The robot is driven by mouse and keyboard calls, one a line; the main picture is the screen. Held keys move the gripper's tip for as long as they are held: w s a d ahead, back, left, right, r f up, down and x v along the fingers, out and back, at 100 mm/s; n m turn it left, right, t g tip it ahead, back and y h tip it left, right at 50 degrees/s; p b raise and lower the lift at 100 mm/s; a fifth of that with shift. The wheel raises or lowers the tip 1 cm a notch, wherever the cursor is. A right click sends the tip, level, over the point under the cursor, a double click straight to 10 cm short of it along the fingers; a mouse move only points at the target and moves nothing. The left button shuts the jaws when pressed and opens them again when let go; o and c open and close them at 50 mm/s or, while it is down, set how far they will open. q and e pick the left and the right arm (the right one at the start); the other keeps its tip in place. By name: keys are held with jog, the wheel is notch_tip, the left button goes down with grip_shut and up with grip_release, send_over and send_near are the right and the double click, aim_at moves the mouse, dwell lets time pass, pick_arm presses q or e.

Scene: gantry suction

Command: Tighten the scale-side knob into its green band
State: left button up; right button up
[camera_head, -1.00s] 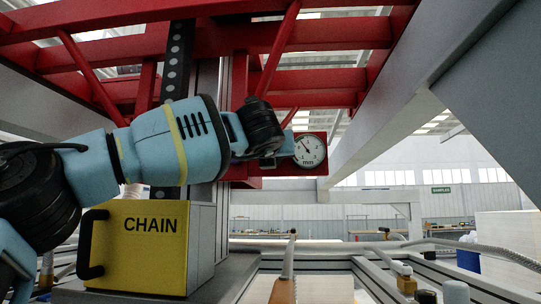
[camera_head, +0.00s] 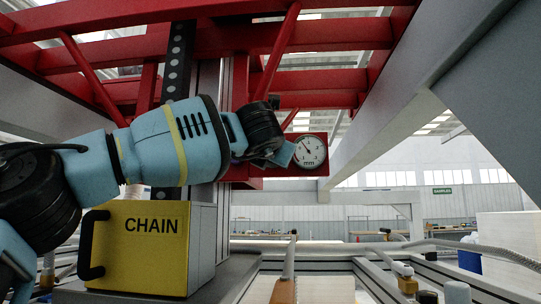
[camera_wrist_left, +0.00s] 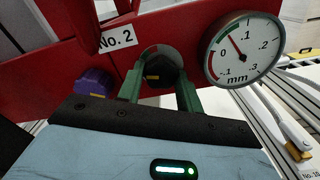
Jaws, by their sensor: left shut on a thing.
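My left gripper (camera_wrist_left: 160,92) has its green fingers shut on a dark knob (camera_wrist_left: 163,68) on the red beam (camera_wrist_left: 190,22) in the left wrist view. A finger stands on each side of the knob. A ring with a red part shows behind the knob's top; the rest of it is largely hidden. A round mm dial (camera_wrist_left: 243,50) sits right of the knob; its needle points between 0 and .1. Coloured arcs line the dial's left edge. In the head view my left gripper (camera_head: 284,152) is beside the dial (camera_head: 308,151). My right gripper is out of view.
A purple knob (camera_wrist_left: 95,82) is left of the held knob, under a "No. 2" label (camera_wrist_left: 117,39). A yellow CHAIN box (camera_head: 140,245) stands below my arm. Red girders (camera_head: 330,33) cross overhead, and a grey beam (camera_head: 390,115) runs at the right.

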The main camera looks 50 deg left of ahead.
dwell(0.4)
pick_arm(q)
jog(key=o, duration=1)
jog(key=b+v, duration=0.2)
jog(key=v, duration=0.6)
